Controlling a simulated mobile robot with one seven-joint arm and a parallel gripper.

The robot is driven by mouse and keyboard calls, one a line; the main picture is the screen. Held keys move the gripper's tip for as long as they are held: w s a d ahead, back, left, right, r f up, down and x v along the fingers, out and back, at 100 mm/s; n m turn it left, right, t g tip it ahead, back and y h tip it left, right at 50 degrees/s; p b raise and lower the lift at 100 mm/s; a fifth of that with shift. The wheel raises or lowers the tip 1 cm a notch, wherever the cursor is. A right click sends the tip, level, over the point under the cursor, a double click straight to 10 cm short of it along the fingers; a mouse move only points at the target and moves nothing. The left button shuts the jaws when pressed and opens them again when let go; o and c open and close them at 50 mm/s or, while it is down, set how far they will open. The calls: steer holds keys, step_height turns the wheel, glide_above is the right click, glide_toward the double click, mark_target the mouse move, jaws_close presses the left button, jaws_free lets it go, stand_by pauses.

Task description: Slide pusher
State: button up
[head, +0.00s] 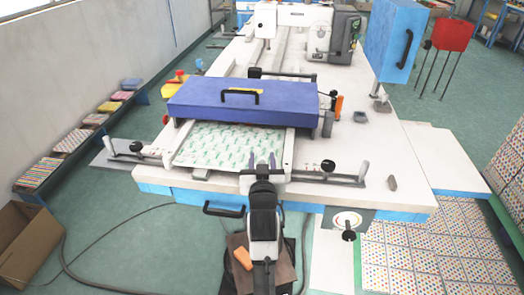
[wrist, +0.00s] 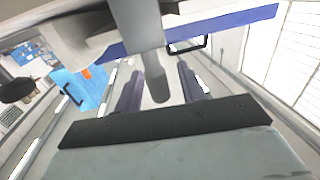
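Which part is the pusher is not clear from these views. A blue-purple bar-shaped cover (head: 215,112) with a black handle (head: 241,92) spans the white machine table, and its edge also shows in the wrist view (wrist: 235,20). In front of it lies a flat white, green-patterned sheet (head: 213,147). My gripper (head: 262,160) is over the frame's front edge, just right of the sheet, short of the cover. In the wrist view its two dark fingers (wrist: 160,88) stand apart. A grey round-ended rod (wrist: 150,60) shows between them; contact is not visible.
Black-knobbed levers stand left (head: 136,147) and right (head: 327,166) of the frame. A grey machine head (head: 341,38) and blue box (head: 395,40) stand farther back. The white tabletop (head: 385,150) is mostly clear on the right.

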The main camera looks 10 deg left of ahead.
steer(key=shift+w, duration=0.35)
steer(key=shift+s+r, duration=0.1)
steer(key=shift+c, duration=0.7)
jaws_close()
